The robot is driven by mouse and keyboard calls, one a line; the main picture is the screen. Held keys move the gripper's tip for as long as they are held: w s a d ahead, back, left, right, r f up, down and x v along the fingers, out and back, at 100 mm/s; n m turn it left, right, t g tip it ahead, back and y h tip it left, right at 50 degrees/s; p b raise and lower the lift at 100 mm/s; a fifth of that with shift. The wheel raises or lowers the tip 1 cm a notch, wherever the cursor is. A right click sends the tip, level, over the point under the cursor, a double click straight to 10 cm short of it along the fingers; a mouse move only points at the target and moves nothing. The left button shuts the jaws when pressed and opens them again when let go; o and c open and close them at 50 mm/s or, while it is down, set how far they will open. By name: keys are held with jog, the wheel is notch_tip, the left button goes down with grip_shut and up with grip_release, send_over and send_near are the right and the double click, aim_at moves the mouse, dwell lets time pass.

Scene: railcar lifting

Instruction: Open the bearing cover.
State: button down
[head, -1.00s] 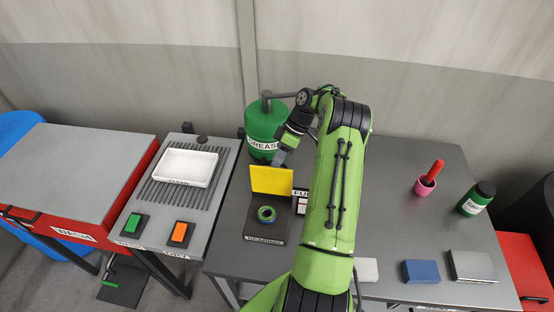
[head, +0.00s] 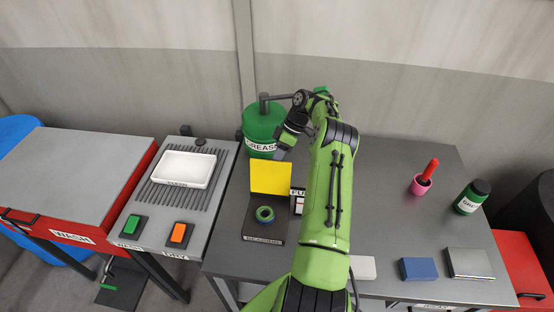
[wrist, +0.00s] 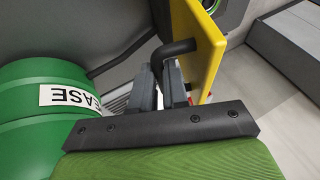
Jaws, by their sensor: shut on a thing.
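The bearing cover is a yellow plate (head: 270,178) that stands about upright at the back of a dark base labelled for the bearing (head: 266,231). My gripper (wrist: 170,82) is shut on that handle, behind the cover. In the head view the fingertips are mostly hidden by the cover and my wrist.
A green grease drum (head: 263,128) stands close behind the gripper, and also shows in the wrist view (wrist: 48,105). A white tray (head: 184,168) and two buttons sit left. A pink cup (head: 420,185) and green jar (head: 473,197) stand right. The right middle of the table is clear.

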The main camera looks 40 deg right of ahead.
jog(key=shift+d+f, duration=0.1)
jog(key=shift+f, duration=0.5)
jog(key=c, duration=1.4)
grip_release()
jog(key=shift+c, duration=0.2)
jog(key=shift+o, duration=1.4)
jog(key=shift+w+d+f, duration=0.35)
jog(key=shift+w+d, duration=0.05)
jog(key=shift+d, duration=0.1)
jog(key=shift+s+a+r, duration=0.1)
jog(key=shift+s+a, duration=0.05)
jog(key=shift+a, duration=0.05)
jog(key=v, duration=0.8)
jog(key=shift+r, duration=0.3)
